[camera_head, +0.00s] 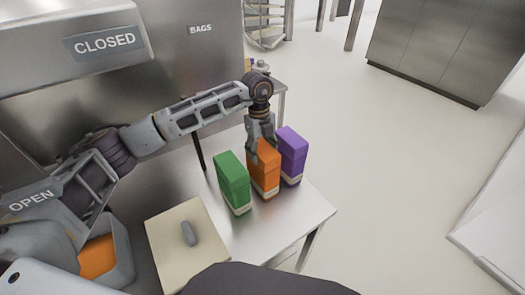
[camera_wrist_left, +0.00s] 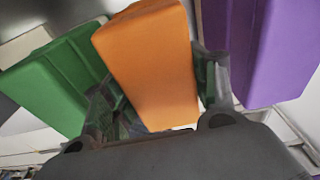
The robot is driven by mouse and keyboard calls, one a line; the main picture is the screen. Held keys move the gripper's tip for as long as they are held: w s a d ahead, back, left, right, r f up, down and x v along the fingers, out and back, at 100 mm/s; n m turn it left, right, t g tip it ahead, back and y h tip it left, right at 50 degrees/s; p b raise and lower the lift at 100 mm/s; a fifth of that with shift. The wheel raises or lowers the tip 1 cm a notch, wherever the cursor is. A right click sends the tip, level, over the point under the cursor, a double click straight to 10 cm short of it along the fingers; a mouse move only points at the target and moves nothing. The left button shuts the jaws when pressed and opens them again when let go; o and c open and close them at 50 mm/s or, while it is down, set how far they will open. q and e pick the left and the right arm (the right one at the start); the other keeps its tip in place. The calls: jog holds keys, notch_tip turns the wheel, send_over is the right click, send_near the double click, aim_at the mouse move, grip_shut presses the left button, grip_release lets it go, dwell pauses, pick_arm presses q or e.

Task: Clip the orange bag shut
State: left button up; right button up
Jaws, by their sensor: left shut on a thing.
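The orange bag (camera_head: 264,172) stands upright on the steel table, between a green bag (camera_head: 232,183) and a purple bag (camera_head: 291,155). My left gripper (camera_head: 261,150) reaches down from above and is shut on the orange bag near its top. In the left wrist view the orange bag (camera_wrist_left: 152,62) fills the space between the two fingers (camera_wrist_left: 160,105). The green bag (camera_wrist_left: 50,85) shows to the left there and the purple bag (camera_wrist_left: 262,50) to the right. A small grey object, perhaps the clip (camera_head: 189,233), lies on a pale board. My right gripper is not in view.
The pale board (camera_head: 168,228) lies on the table (camera_head: 300,212) near its front left. Bare tabletop shows right of the bags, up to the table's edge. Steel cabinets (camera_head: 430,45) stand far off.

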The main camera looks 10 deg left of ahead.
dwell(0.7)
pick_arm(q)
jog(key=o, duration=1.2)
jog(key=o, duration=0.4)
jog(key=shift+c, duration=0.2)
jog(key=shift+r, duration=0.1)
jog(key=shift+r+p, duration=2)
jog(key=shift+r, duration=1.4)
grip_shut()
